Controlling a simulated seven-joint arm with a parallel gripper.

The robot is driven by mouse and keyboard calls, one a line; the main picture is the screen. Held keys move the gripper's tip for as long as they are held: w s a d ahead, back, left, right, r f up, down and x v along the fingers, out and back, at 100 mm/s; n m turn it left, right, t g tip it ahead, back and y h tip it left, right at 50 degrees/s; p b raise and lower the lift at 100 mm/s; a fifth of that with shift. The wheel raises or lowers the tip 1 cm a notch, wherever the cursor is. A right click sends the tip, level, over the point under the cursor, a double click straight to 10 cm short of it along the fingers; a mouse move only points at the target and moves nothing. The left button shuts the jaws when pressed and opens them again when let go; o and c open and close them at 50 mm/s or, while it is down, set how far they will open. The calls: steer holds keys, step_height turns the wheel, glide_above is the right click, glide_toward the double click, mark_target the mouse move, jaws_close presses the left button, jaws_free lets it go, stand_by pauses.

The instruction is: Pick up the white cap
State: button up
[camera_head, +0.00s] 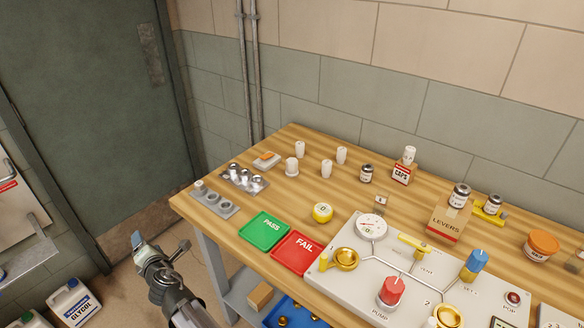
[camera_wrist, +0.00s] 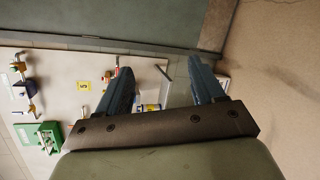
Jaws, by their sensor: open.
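A white cap-like piece (camera_head: 410,154) stands on top of the small box labelled CAPS (camera_head: 403,172) at the back of the wooden table.
A green PASS tray (camera_head: 262,232) and red FAIL tray (camera_head: 296,254) lie near the front edge. A metal holder (camera_head: 243,181) is at the left. A panel with gauge and valves (camera_head: 388,262) fills the right front. The LEVERS box (camera_head: 449,222) stands behind it.

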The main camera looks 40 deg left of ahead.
steer(key=s+a+r+n+y, duration=0.1)
steer(key=s+a+r+n, duration=0.1)
steer(key=s+r, duration=0.4)
step_height(320, 180, up, 13)
steer(key=m+g+h, duration=0.1)
steer(key=m+h, duration=1.1)
steer(key=m, duration=1.6)
glide_above(292, 161)
steer(key=s+d, duration=0.2)
steer(key=d, duration=0.2)
steer(key=x, duration=1.3)
steer(key=shift+s+a, duration=0.1)
steer(key=shift+s, duration=0.15)
